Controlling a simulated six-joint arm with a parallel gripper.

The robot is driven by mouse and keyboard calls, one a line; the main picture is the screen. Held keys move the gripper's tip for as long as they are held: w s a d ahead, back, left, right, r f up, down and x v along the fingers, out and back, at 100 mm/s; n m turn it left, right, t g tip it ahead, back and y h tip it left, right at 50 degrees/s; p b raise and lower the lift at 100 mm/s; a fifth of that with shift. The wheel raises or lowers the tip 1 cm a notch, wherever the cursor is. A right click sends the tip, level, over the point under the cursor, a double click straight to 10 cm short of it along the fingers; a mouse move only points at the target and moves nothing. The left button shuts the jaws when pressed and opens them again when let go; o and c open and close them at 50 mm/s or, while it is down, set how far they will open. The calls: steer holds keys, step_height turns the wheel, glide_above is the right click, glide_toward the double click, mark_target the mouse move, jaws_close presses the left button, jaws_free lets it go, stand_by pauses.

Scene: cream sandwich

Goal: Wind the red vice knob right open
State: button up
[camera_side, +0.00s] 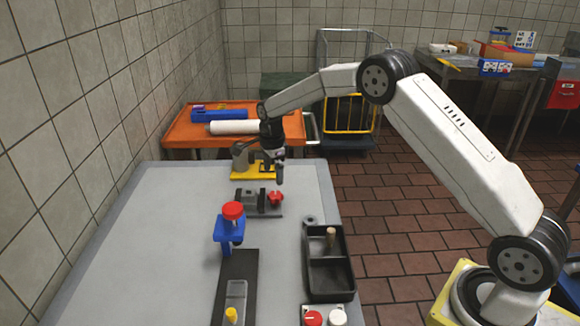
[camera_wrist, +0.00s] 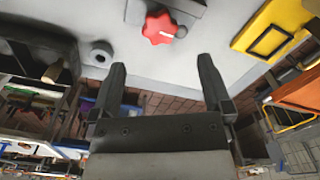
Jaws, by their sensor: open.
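The red vice knob (camera_side: 275,198) is on the right end of the small grey vice (camera_side: 248,203) on the table. In the wrist view the star-shaped red knob (camera_wrist: 159,29), with a white mark on it, lies beyond my fingertips, with part of the grey vice (camera_wrist: 185,10) beside it at the top edge. My gripper (camera_side: 279,178) is above and close to the knob in the side view. In the wrist view its two fingers (camera_wrist: 160,68) are apart with nothing between them. The gap between the vice jaws is too small to judge.
A yellow-based fixture (camera_side: 255,172) stands behind the vice. A blue stand with a red top (camera_side: 231,232) is in front of it. A black divided tray (camera_side: 329,290) holds a wooden peg at right. The table's left side is clear.

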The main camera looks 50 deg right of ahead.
mark_target(274, 195)
steer(key=shift+m, duration=1.3)
steer(key=shift+f, duration=0.1)
steer(key=shift+f, duration=3.8)
steer(key=c, duration=1.3)
steer(key=shift+o, duration=0.2)
steer(key=shift+n, duration=1.6)
